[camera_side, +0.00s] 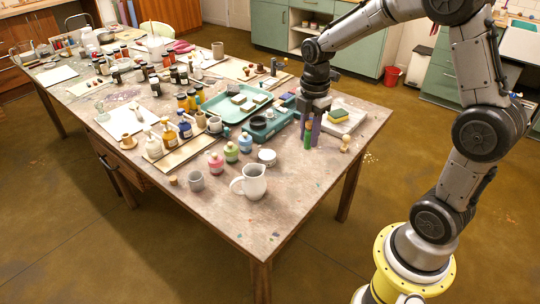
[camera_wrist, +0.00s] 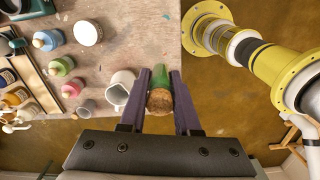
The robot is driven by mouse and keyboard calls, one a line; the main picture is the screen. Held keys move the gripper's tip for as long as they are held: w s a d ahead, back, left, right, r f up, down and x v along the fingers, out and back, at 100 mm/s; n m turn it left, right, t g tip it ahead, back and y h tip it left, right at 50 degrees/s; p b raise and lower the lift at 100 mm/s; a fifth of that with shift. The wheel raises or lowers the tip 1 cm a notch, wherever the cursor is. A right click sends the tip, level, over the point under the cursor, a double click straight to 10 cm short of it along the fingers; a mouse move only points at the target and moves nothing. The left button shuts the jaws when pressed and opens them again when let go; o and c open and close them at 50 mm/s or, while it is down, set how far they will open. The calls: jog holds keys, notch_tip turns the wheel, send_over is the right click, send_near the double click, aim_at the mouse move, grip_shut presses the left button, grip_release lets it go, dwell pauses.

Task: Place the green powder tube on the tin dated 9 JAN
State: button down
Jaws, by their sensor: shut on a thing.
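My gripper (camera_side: 311,138) points down over the right part of the table in the side view. Its purple fingers are shut on the green powder tube (camera_side: 307,141), which shows at the fingertips. In the wrist view my gripper (camera_wrist: 160,74) has the green tube (camera_wrist: 161,75) between its two fingers, its brown cork end (camera_wrist: 159,101) towards the camera. I cannot tell whether the tube touches the table. Small dark boxes or tins (camera_side: 258,122) stand to the left of my gripper. No date can be read, so I cannot tell which is the 9 JAN tin.
A teal tray (camera_side: 222,116) lies to the left of my gripper. A white jug (camera_side: 250,182), pastel bottles (camera_side: 231,152) and a white round jar (camera_side: 267,157) stand nearer the front. A sponge (camera_side: 338,115) and a small wooden peg (camera_side: 345,144) are to the right.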

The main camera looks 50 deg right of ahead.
jog(key=w+d, duration=0.1)
jog(key=w, duration=0.3)
send_over(267, 154)
jog(key=f, duration=1)
jog(key=shift+s+a+f, duration=0.1)
jog(key=shift+s, duration=0.25)
jog(key=shift+w+f, duration=0.25)
jog(key=shift+f, duration=1.7)
jog(key=shift+f, duration=0.1)
jog(key=c, duration=0.6)
grip_release()
